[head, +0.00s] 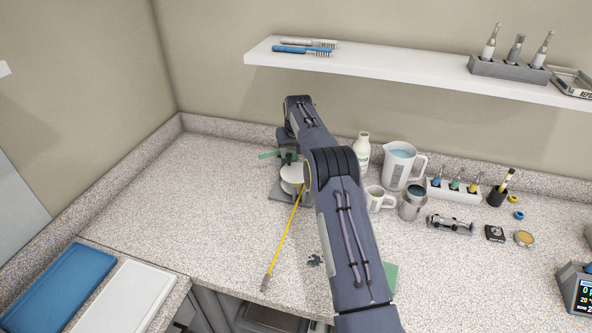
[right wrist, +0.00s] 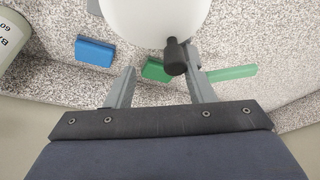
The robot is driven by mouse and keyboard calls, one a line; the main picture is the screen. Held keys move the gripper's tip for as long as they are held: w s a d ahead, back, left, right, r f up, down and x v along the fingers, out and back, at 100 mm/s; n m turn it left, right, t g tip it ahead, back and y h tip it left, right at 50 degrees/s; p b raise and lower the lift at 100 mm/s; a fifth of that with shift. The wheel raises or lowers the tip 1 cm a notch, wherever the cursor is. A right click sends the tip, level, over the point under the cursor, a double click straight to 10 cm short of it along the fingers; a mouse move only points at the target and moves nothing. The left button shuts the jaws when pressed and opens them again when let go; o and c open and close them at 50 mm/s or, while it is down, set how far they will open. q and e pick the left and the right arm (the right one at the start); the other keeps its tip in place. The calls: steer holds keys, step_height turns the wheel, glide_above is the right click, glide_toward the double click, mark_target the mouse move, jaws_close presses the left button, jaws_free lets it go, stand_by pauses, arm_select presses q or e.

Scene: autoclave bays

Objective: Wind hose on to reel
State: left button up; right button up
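The white reel (head: 291,178) stands on a grey base at the back of the counter, partly covered by my right arm. The yellow hose (head: 283,240) runs from the reel toward the counter's front edge, ending in a grey-tan tip. In the right wrist view the white reel (right wrist: 155,18) fills the top, with a black crank knob (right wrist: 175,56) in front of it. My right gripper (right wrist: 160,58) is open, its fingers apart on either side of the knob, which is close to the right finger. In the head view the right gripper (head: 286,150) is over the reel. My left gripper is out of view.
A white bottle (head: 362,152), pitcher (head: 398,165), mug (head: 377,198) and metal cup (head: 412,204) stand right of my arm. A shelf (head: 400,68) hangs above. Blue (head: 68,281) and white (head: 127,298) trays lie front left.

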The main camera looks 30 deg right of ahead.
steer(key=shift+d, duration=0.35)
steer(key=shift+s, duration=0.1)
steer(key=shift+s+d, duration=0.2)
steer(key=shift+d, duration=0.45)
steer(key=shift+s+d, duration=0.45)
steer(key=shift+d, duration=0.05)
steer(key=shift+b, duration=0.35)
